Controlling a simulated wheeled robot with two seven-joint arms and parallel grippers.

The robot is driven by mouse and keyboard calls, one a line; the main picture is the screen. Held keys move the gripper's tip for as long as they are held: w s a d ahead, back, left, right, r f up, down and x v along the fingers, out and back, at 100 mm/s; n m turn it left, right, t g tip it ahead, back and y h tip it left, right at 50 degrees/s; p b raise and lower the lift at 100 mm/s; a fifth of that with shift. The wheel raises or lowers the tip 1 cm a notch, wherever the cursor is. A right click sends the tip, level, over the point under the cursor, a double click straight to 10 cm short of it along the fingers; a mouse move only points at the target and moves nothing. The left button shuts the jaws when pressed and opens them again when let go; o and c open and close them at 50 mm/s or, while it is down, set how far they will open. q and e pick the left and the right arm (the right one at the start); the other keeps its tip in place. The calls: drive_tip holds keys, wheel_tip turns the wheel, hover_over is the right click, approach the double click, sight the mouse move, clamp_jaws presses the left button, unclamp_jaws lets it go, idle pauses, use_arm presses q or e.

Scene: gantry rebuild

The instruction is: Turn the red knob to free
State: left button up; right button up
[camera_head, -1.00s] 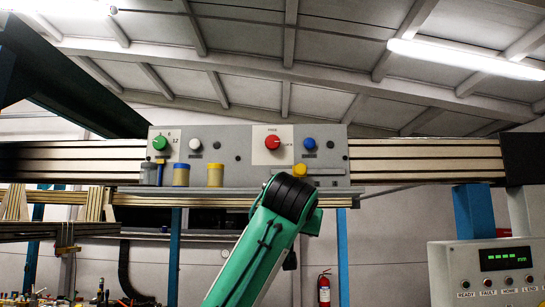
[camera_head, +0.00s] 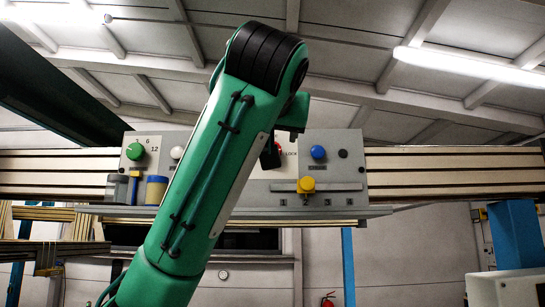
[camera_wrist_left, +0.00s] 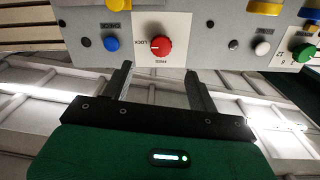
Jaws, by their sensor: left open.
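The red knob (camera_wrist_left: 159,47) sits on a white plate on the grey panel. In the wrist view the plate is upside down, with LOCK left of the knob and FREE below it. A pale mark on the knob appears to point towards LOCK. My left gripper (camera_wrist_left: 158,70) is open and empty. Its fingertips show below the knob, one to each side, and the knob does not appear to be between them. In the head view my green arm covers most of the plate; only an edge of the red knob (camera_head: 279,146) shows.
The panel also carries a blue button (camera_head: 318,152), a yellow slider (camera_head: 306,184), a green knob (camera_head: 135,152) and a white button (camera_head: 177,152). Pale rails extend to both sides.

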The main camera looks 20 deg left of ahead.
use_arm(q)
drive_tip(key=p+x, duration=0.8)
drive_tip(key=x, duration=0.5)
drive_tip(key=shift+w+a+r, duration=0.15)
drive_tip(key=shift+a+r, duration=0.05)
drive_tip(key=shift+r, duration=0.15)
use_arm(e)
wheel_tip(320, 180, up, 8)
drive_tip(key=shift+s, duration=0.3)
use_arm(q)
drive_tip(key=c, duration=1)
use_arm(e)
drive_tip(key=shift+d, duration=0.4)
